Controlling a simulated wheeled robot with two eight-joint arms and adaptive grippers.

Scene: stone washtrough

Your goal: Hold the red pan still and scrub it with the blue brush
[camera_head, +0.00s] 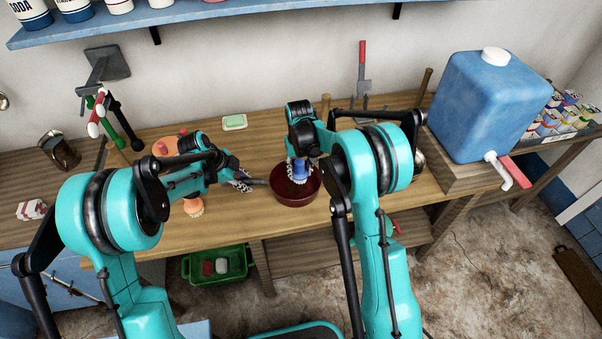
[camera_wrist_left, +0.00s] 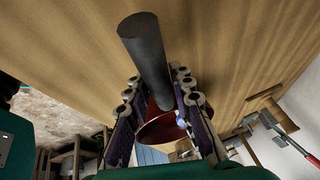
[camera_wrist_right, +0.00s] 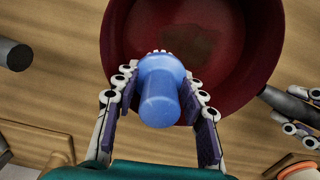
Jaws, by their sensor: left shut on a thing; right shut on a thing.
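The red pan (camera_head: 283,198) rests on the wooden counter; it fills the upper part of the right wrist view (camera_wrist_right: 125,60), with a dark brown patch on its inside floor. My left gripper (camera_head: 246,183) is shut on the pan's dark grey handle (camera_wrist_left: 148,60), to the left of the pan. My right gripper (camera_head: 300,170) is shut on the blue brush (camera_wrist_right: 160,95), above the pan's near side in the right wrist view. White bristles show at the brush's far end. I cannot tell whether they touch the pan floor.
A green soap dish (camera_head: 235,122) lies at the back of the counter (camera_head: 240,222). An orange-pink round item (camera_head: 193,207) sits near the front edge. A blue water tank (camera_head: 490,105) with a tap stands at right.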

